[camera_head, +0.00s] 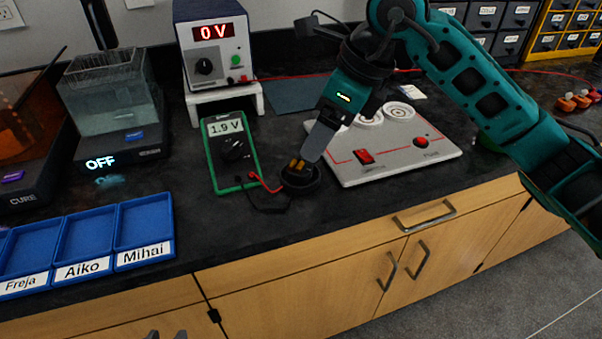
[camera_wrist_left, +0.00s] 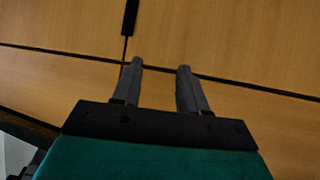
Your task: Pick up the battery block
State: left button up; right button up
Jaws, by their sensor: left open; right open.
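I cannot pick out the battery block for certain. A small round black holder (camera_head: 300,181) with brass-coloured pieces (camera_head: 296,165) stands on the dark counter, with red and black leads running to it from the green multimeter (camera_head: 222,178), which reads 1.9 V. My right gripper (camera_head: 316,146) points down just above this holder; its fingers overlap in the view and partly hide what is there. My left gripper (camera_head: 166,334) is low in front of the cabinets, at the bottom edge. In the left wrist view its fingers (camera_wrist_left: 160,75) are apart with nothing between them.
A white panel (camera_head: 395,160) with red switches lies right of the holder. A power supply (camera_head: 212,45) reading 0 V stands behind on a white stand. Blue name trays (camera_head: 145,225) and a tank machine (camera_head: 112,95) are at the left. The counter's front strip is clear.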

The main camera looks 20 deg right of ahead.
aim_at(301, 162)
jog(key=x, duration=0.2)
jog(key=b+x, duration=0.1)
jog(key=x, duration=0.4)
jog(key=shift+w+a+b, duration=0.15)
jog(key=shift+w+b, duration=0.15)
jog(key=shift+w+a+f, duration=0.1)
jog(key=shift+f, duration=0.2)
jog(key=c, duration=0.9)
jog(key=shift+r, duration=0.1)
jog(key=c, duration=0.3)
